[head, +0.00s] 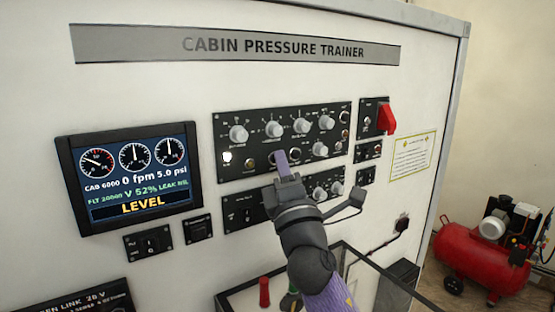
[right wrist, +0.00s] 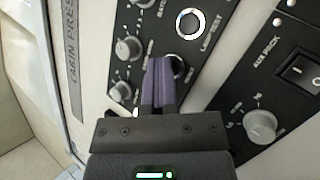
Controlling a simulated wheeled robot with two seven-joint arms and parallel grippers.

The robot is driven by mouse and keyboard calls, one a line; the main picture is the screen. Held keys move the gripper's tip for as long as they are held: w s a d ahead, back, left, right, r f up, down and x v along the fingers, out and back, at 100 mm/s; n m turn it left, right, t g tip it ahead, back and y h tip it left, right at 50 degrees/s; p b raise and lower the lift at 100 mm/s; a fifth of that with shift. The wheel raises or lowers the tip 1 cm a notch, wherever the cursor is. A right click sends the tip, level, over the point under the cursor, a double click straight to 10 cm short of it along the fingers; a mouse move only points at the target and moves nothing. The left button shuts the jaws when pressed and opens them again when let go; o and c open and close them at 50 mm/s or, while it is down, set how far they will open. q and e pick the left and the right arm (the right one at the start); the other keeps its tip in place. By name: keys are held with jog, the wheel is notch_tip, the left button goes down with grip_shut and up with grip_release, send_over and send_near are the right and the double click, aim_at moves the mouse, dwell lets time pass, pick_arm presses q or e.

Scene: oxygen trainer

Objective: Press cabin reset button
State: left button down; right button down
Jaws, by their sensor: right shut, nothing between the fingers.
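My right gripper (head: 281,160) is shut and empty, its purple fingers pressed together. In the head view its tips overlap the lower row of the black upper control panel (head: 232,172). In the right wrist view the shut fingers (right wrist: 159,64) point at the panel, beside and partly over a dark round button with a metal ring (right wrist: 178,68). A ringed button also shows just right of the fingertips in the head view (head: 295,155). I cannot read a cabin reset label, nor tell whether the fingertips touch the panel. My left gripper is out of view.
In the right wrist view, a ringed lamp test button (right wrist: 190,22) and grey knobs (right wrist: 128,48) are close by. A display (head: 130,180) reads LEVEL. A red-handled switch (head: 386,120) sits to the right. A red compressor (head: 480,260) stands on the floor.

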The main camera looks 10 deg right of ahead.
jog(key=shift+s+d+p, duration=0.2)
jog(key=shift+s+p, duration=0.3)
jog(key=shift+s, duration=0.2)
jog(key=s, duration=0.1)
jog(key=s+d+p, duration=0.1)
jog(key=s, duration=0.1)
jog(key=s+p, duration=0.1)
jog(key=shift+s+d, duration=0.35)
jog(key=shift+d, duration=0.05)
